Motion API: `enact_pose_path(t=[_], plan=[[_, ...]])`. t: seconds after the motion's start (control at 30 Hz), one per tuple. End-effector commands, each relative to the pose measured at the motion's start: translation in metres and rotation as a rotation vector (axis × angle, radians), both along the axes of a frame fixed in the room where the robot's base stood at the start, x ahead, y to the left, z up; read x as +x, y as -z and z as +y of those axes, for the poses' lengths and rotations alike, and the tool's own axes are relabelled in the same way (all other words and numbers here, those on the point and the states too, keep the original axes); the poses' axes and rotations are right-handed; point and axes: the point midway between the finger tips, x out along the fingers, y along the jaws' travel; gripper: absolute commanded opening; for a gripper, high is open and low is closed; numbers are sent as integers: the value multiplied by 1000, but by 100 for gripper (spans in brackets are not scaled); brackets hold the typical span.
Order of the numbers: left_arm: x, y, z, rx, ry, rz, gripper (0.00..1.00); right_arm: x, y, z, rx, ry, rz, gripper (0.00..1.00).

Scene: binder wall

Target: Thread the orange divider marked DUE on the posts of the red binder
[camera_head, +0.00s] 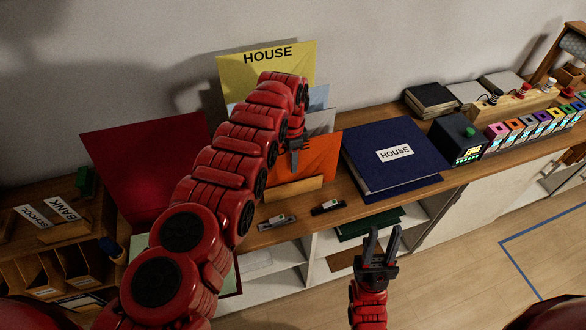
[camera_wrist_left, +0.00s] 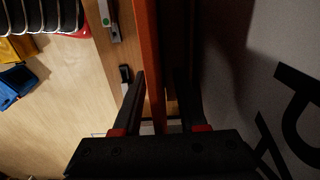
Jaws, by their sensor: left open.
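The orange divider (camera_head: 318,160) stands in a wooden holder (camera_head: 292,190) with other sheets; its DUE mark is not readable. My left gripper (camera_head: 297,138) is at the orange divider, pointing down. In the left wrist view the divider (camera_wrist_left: 148,45) is edge-on between the open fingers (camera_wrist_left: 160,78), with a gap showing to the right finger. The red binder's cover (camera_head: 145,150) is raised open at the left, leaning toward the wall. My left arm hides much of the binder, and its posts are not visible. My right gripper (camera_head: 382,245) is open and empty, in front of the shelf.
A yellow HOUSE sheet (camera_head: 240,72) stands behind the orange one. A closed blue HOUSE binder (camera_head: 390,158) lies to the right. Two small dark and metal items (camera_head: 328,207) lie at the front edge. A wooden letter sorter (camera_head: 55,265) is at left.

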Motion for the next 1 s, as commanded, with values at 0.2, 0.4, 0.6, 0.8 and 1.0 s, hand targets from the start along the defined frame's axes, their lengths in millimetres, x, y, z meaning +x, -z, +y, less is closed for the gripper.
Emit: enact_pose_path(t=[0.2, 0.4, 0.6, 0.8, 1.0], plan=[[0, 4, 0, 0, -1, 0, 41, 0, 4, 0, 0, 0, 0, 36], [0, 4, 0, 0, -1, 0, 41, 0, 5, 0, 0, 0, 0, 36], [0, 4, 0, 0, 0, 0, 36, 0, 5, 0, 0, 0, 0, 36], [0, 4, 0, 0, 0, 0, 0, 0, 5, 0, 0, 0, 0, 36], [0, 4, 0, 0, 0, 0, 0, 0, 5, 0, 0, 0, 0, 36]])
